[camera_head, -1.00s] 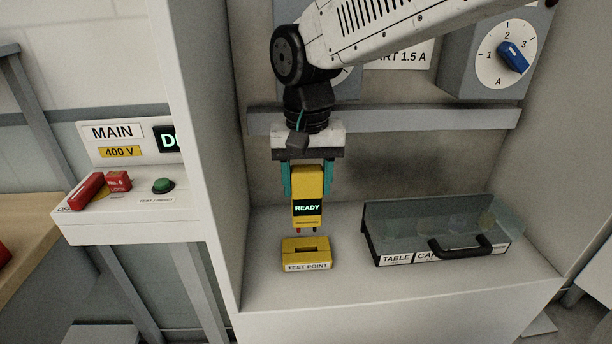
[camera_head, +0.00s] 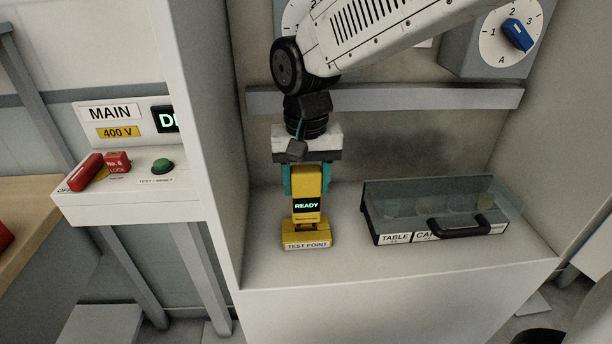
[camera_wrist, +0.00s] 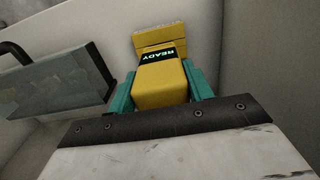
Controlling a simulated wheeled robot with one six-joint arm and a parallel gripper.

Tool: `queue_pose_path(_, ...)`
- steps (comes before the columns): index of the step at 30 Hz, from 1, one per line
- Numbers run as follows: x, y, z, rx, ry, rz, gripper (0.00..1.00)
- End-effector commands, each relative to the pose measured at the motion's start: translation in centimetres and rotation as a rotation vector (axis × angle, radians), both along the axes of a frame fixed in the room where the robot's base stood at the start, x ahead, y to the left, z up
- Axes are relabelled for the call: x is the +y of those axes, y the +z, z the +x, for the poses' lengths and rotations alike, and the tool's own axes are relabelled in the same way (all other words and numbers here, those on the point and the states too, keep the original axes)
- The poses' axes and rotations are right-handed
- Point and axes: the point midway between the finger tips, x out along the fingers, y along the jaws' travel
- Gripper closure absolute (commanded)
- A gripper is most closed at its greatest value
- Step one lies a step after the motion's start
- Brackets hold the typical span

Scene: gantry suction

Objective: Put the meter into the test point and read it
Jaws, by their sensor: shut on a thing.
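The yellow meter (camera_head: 307,190) is upright, and its dark screen reads READY in green. My gripper (camera_head: 306,182) is shut on the meter, with a teal finger on each side. The yellow test point block (camera_head: 307,241) stands on the cabinet floor directly under the meter. The meter's lower end is at the block's top, and the prongs are mostly hidden, so how deep they sit cannot be told. In the wrist view the meter (camera_wrist: 160,82) is between my teal fingers, with the test point (camera_wrist: 160,37) just beyond it.
A clear-sided case (camera_head: 440,208) with a black handle, labelled TABLE, stands to the right on the cabinet floor. The cabinet's left wall (camera_head: 215,150) is close beside my gripper. A MAIN 400 V panel (camera_head: 130,185) with red and green controls is outside, left.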

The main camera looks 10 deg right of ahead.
Motion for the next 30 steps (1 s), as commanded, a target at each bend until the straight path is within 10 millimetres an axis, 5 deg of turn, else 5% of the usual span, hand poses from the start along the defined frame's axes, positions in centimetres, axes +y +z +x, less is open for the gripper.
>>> queue_pose_path(20,0.0,-2.7,0.0,0.001,0.000,0.000,0.81)
queue_pose_path(21,0.0,-2.7,0.0,0.000,0.000,0.000,0.38)
queue_pose_path(23,0.0,-2.6,0.0,0.000,0.000,0.000,0.24)
queue_pose_path(30,0.0,-2.6,0.0,0.000,0.000,0.000,0.24)
